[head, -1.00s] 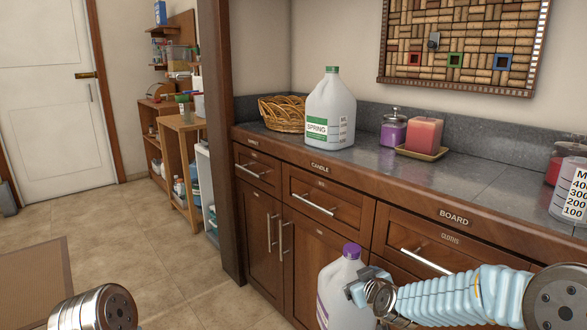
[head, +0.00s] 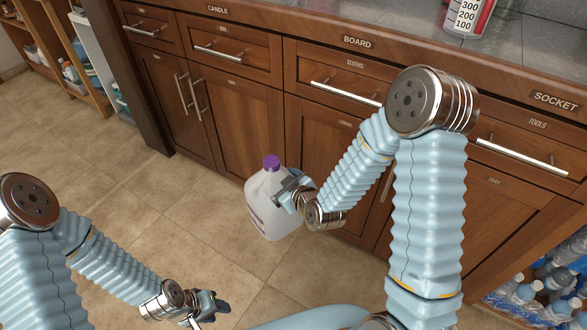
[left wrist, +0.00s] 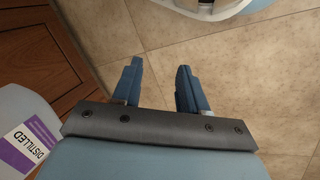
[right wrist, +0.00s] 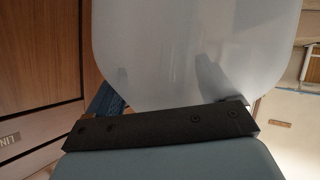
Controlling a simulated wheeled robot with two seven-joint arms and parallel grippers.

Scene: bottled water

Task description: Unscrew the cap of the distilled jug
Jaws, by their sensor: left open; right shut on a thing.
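The distilled jug (head: 263,200) is a white translucent jug with a purple cap (head: 271,162), upright in front of the cabinet in the head view. The cap is on its neck. My right gripper (head: 290,188) is shut on the jug's right side near the top. The jug's pale body (right wrist: 195,45) fills much of the right wrist view. My left gripper (head: 212,306) is low, left of and nearer than the jug, apart from it. Its two fingers (left wrist: 157,82) are open and empty in the left wrist view, where the jug's purple DISTILLED label (left wrist: 28,148) shows at left.
Wooden cabinets with metal handles (head: 345,92) stand behind the jug under a grey countertop (head: 400,20). A measuring container (head: 468,16) stands on the counter. Packed bottles (head: 545,285) are at lower right. The tiled floor (head: 150,210) at left is clear.

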